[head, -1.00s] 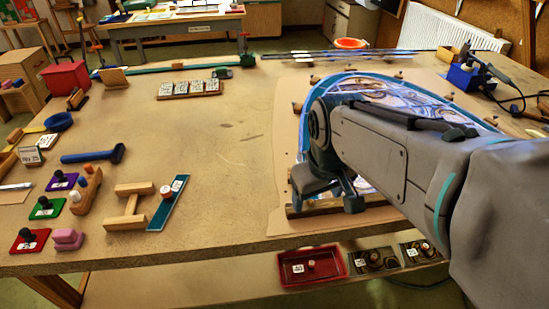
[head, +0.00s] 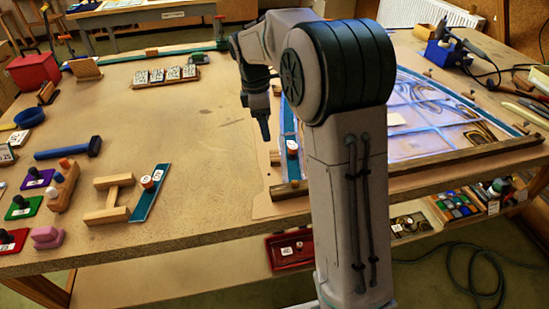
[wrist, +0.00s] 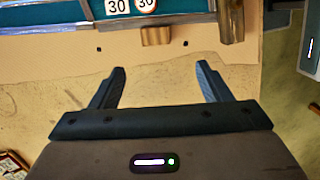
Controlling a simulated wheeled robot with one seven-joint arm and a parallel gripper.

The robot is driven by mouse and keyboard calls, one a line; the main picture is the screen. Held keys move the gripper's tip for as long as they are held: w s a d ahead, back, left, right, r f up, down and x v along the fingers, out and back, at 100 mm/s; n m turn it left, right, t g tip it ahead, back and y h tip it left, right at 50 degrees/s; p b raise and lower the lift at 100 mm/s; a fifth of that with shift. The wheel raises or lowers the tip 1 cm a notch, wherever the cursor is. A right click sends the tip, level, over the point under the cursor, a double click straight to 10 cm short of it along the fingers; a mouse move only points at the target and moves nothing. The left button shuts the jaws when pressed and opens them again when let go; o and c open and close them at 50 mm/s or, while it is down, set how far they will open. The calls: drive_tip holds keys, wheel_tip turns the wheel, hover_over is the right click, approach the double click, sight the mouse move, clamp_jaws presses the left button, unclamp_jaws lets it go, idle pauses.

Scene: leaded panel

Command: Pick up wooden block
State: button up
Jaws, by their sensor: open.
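A small wooden block (wrist: 157,36) lies by the teal edge strip of the leaded panel in the wrist view, ahead of the fingers. My gripper (wrist: 160,72) is open and empty, its two dark fingers apart over bare tan board. The block is beyond the fingertips, roughly centred between them, and apart from them.
The leaded panel (head: 415,120) lies at the right with a wooden bar (head: 440,171) along its front. A wooden bar end (wrist: 231,20) stands right of the block. A blue-handled hammer (head: 67,150) and an H-shaped wooden piece (head: 113,196) lie left. The middle of the bench is clear.

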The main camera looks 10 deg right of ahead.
hover_over(275, 155)
drive_tip(key=a, duration=0.2)
drive_tip(key=f, duration=0.6)
drive_tip(key=shift+s+d+f, duration=0.15)
drive_tip(key=shift+s+f, duration=0.15)
drive_tip(key=shift+f, duration=0.1)
drive_tip(key=shift+w+d+f+p, duration=0.1)
drive_tip(key=shift+d+f+p, duration=0.15)
drive_tip(key=shift+f, duration=0.65)
drive_tip(key=shift+w+d+f+p, duration=0.1)
drive_tip(key=shift+d+f+p, duration=0.1)
drive_tip(key=shift+f, duration=0.65)
drive_tip(key=shift+w+d+f+p, duration=0.1)
drive_tip(key=shift+d+f+p, duration=0.15)
drive_tip(key=shift+f, duration=0.65)
drive_tip(key=c, duration=1.1)
drive_tip(key=shift+r, duration=0.1)
